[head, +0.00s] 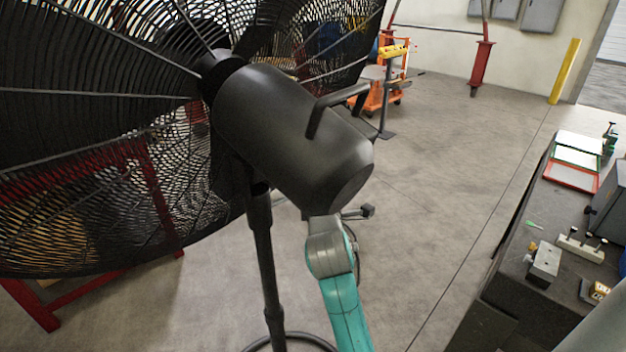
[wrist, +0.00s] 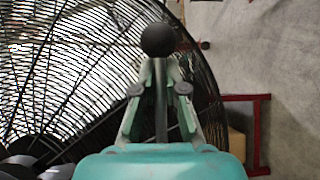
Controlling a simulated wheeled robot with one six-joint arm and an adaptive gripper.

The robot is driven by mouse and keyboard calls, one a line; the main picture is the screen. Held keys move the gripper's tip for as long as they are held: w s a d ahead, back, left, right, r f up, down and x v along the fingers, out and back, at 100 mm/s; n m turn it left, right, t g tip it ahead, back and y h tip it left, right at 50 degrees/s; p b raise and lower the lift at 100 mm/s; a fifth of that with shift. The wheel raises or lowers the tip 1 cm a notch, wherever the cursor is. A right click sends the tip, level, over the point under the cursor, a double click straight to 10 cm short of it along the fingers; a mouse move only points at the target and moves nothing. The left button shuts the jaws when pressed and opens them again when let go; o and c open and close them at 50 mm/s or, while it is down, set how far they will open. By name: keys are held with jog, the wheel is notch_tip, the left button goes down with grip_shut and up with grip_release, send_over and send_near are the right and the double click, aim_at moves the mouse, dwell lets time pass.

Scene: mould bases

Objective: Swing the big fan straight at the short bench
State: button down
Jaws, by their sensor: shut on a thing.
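The big black fan (head: 285,130) fills the upper left of the head view, its cage facing left and away and its motor housing towards me. It stands on a black pole (head: 266,265). My gripper (wrist: 160,65) is shut on a thin dark part with a round black knob, which looks like part of the fan. The fan cage (wrist: 75,60) is behind it in the wrist view. In the head view the fan's housing hides my fingers. A dark-topped bench (head: 510,250) stands at the right; I cannot tell if it is the short bench.
A red frame (head: 155,195) stands behind the cage at the left. The right bench carries trays (head: 572,175) and small metal blocks (head: 544,262). An orange cart (head: 385,95) and a yellow post (head: 565,72) stand at the back. The floor between fan and right bench is clear.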

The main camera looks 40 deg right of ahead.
jog(key=shift+s+h, duration=0.3)
jog(key=c, duration=1.2)
grip_release()
jog(key=v, duration=1.2)
jog(key=shift+w+r, duration=0.1)
jog(key=shift+r, duration=0.05)
